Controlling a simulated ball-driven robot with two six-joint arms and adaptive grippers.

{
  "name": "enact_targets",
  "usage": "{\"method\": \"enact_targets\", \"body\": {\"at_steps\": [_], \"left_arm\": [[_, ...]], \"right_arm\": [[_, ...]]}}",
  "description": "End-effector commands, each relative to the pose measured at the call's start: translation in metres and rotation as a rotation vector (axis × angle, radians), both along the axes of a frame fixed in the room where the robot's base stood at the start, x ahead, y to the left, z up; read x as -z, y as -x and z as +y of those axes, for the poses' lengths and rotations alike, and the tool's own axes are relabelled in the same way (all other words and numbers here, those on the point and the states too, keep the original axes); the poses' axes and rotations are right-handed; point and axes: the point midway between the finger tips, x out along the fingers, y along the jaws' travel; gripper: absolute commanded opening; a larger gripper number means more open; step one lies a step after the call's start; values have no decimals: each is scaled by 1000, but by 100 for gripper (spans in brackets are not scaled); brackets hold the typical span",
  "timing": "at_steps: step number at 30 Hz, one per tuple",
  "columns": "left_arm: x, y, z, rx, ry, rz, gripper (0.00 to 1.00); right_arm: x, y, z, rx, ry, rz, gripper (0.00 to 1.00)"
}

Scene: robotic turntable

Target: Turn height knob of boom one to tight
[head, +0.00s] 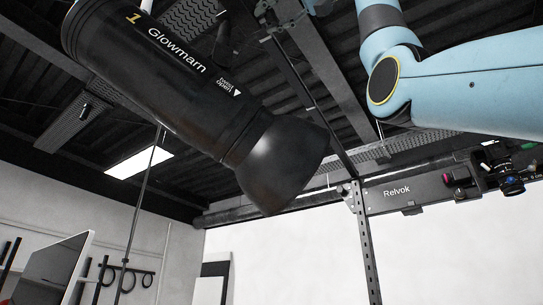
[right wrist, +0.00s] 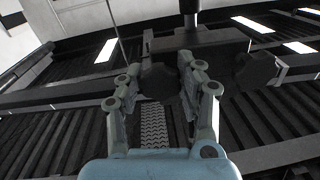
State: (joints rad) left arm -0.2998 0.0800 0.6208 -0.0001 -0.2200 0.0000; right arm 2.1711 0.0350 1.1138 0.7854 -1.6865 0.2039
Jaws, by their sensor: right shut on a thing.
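In the right wrist view, my right gripper (right wrist: 160,72) has its two grey fingers on either side of a dark knob (right wrist: 159,80). It is shut on this knob, below a dark bar and clamp (right wrist: 205,40) of the boom. Dim light hides the knob's markings, so I cannot tell how tight it is. In the head view, a black cylindrical lamp (head: 160,70) marked "1 Glowmarn" hangs tilted from upper left to centre. My light blue right arm comes in at the upper right; its fingers are not clear there. My left gripper is in neither view.
A second dark rounded part (right wrist: 258,70) sits right of the gripper. In the head view, a rail marked "Relvok" (head: 405,193) with a camera (head: 510,178) stands on a perforated post (head: 367,250). A monitor (head: 50,272) is at lower left.

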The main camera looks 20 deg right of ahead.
Motion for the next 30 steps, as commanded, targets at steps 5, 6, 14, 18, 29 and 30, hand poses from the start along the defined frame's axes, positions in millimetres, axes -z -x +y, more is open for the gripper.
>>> {"method": "enact_targets", "body": {"at_steps": [5, 6, 14, 18, 29, 30], "left_arm": [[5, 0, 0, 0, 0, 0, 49], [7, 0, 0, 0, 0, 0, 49], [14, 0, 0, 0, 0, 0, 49], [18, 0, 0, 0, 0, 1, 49], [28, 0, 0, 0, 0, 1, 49], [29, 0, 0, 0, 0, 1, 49]], "right_arm": [[1, 0, 0, 1, -96, 89, 4], [1, 0, 0, 1, -123, 113, 4], [1, 0, 0, 0, -304, 282, 4], [1, 0, 0, 1, -402, 371, 4], [1, 0, 0, 1, -651, 604, 4], [1, 0, 0, 1, -679, 630, 4]]}}
